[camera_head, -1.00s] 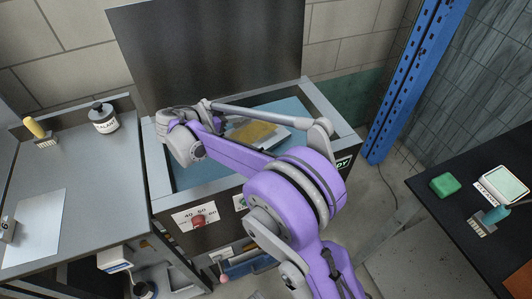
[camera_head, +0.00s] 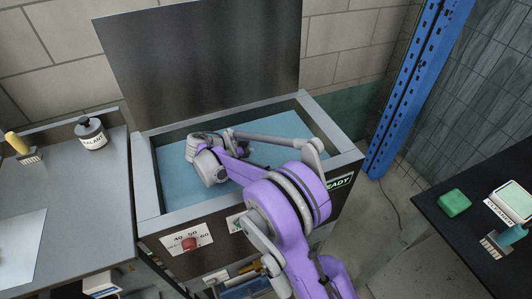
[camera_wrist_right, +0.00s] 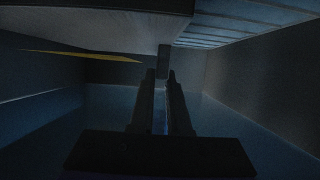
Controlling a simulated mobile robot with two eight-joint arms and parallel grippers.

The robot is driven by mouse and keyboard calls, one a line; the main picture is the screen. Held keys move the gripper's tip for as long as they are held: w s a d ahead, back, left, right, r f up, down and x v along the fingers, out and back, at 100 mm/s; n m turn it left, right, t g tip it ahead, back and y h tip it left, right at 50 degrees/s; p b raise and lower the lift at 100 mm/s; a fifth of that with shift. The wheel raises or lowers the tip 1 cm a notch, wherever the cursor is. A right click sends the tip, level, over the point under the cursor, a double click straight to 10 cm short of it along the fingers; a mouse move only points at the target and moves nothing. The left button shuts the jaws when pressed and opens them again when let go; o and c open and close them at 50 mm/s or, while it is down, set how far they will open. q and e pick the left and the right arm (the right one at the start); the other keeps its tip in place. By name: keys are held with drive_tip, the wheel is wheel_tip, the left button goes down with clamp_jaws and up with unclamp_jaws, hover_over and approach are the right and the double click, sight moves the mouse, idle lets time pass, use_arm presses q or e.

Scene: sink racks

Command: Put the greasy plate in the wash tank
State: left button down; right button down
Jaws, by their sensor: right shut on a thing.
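The wash tank (camera_head: 147,185) is a dark box with a grey rim, a blue inside and a raised dark lid. My right arm reaches over its front edge, with the wrist inside the tank. In the right wrist view my right gripper (camera_wrist_right: 162,78) is shut on the greasy plate, among the dark tank walls. A thin yellow strip of the plate (camera_wrist_right: 90,55) shows at the upper left; the picture is too dark to show its outline. In the head view my wrist and arm hide the plate and fingertips. My left gripper is out of view.
A grey bench at left holds a labelled black-and-white jar (camera_head: 91,134) and a yellow-handled brush (camera_head: 20,147). A dark table at right holds a green block (camera_head: 454,203) and another brush (camera_head: 497,243). A blue post (camera_head: 410,95) stands beside the tank.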

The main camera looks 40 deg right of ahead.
drive_tip(key=shift+f, duration=0.9)
drive_tip(key=shift+f+b, duration=0.3)
drive_tip(key=shift+f, duration=0.05)
drive_tip(key=c, duration=1.3)
unclamp_jaws()
drive_tip(key=shift+f, duration=0.1)
drive_tip(key=o, duration=0.4)
